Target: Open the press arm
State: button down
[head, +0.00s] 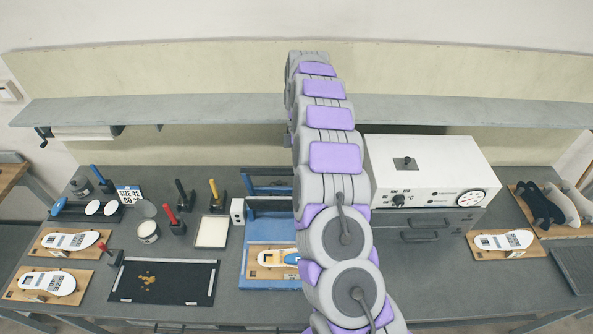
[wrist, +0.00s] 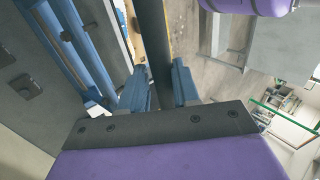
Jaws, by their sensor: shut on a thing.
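The blue press (head: 258,213) stands at the middle of the bench in the head view, partly hidden by my arm. A wooden board with a white insole form (head: 270,258) lies at its front. In the wrist view my gripper (wrist: 159,88) has its blue fingers on either side of a dark bar (wrist: 154,40), shut on it. The bar looks like the press arm's handle. Blue press parts (wrist: 72,42) show at the upper left of the wrist view. My gripper is hidden behind my arm in the head view.
A white control box (head: 430,165) with a gauge stands right of my arm. A black mat (head: 168,290), a white tray (head: 212,231) and several tools stand to the left. A long shelf (head: 200,108) runs along the back wall.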

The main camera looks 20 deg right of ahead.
jog(key=shift+d+f, duration=0.3)
jog(key=shift+f, duration=0.2)
jog(key=c, duration=1.2)
grip_release()
jog(key=shift+c, duration=0.2)
jog(key=shift+o, duration=1.4)
jog(key=shift+w+d+f, duration=0.2)
jog(key=shift+w, duration=0.4)
jog(key=shift+s+r, duration=0.15)
jog(key=shift+r, duration=0.15)
jog(key=shift+r, duration=0.1)
